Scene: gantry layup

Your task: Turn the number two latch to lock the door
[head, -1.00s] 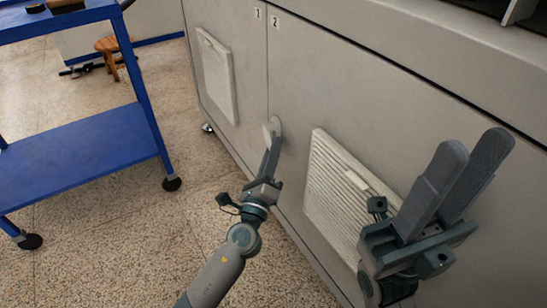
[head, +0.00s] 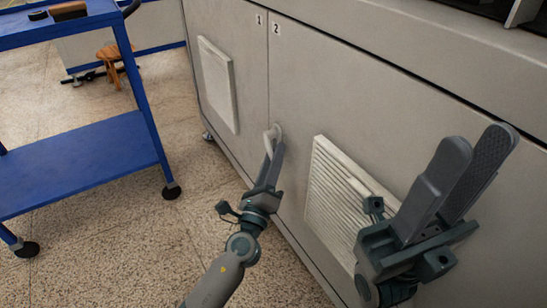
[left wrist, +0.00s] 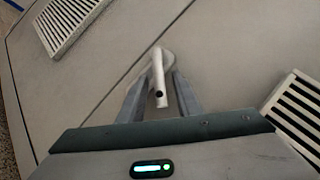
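The number two latch (head: 275,131) is a pale handle on a round base, beside the seam on the door marked 2 (head: 310,95). In the left wrist view the latch (left wrist: 158,77) stands between the two fingers of my left gripper (left wrist: 155,90), with gaps visible on both sides. In the head view my left gripper (head: 273,157) has its fingertips at the latch and partly hides it.
A louvred vent (head: 340,195) is on door 2, and another panel (head: 218,84) is on door 1. A blue cart (head: 80,165) on casters stands to the left. A wooden stool (head: 114,67) is behind it. Speckled floor is clear between cart and cabinet.

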